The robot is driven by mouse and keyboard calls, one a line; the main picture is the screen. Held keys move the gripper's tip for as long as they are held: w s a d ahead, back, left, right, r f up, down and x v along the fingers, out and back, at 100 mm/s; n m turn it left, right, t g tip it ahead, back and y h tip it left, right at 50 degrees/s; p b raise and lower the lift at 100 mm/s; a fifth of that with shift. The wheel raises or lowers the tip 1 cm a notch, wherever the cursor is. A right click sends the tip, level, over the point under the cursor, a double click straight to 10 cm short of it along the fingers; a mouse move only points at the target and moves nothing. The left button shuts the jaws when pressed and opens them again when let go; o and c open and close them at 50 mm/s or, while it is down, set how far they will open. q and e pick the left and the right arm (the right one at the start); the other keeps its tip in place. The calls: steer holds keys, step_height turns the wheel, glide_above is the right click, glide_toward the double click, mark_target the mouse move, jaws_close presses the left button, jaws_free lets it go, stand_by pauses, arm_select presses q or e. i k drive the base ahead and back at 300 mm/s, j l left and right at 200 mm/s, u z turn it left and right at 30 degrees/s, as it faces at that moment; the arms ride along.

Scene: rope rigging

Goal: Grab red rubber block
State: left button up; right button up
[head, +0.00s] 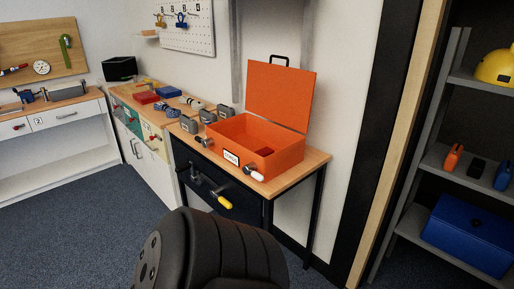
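An open orange toolbox (290,163) with a white label stands on the near wooden bench, its lid raised at the back. A small dark red patch (265,152) shows low inside it; I cannot tell whether this is the red rubber block. A flat red object (146,98) lies on the farther bench beside a blue one (169,92); its material cannot be told either. Neither of my grippers is in view. A black rounded part, probably of my own arm, fills the bottom middle.
Several grey blocky items (189,125) stand left of the toolbox. Shelves at right hold a blue case (470,234). The carpet (70,225) at left is clear.

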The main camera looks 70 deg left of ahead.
mark_target(264, 152)
steer(key=u, duration=2.3)
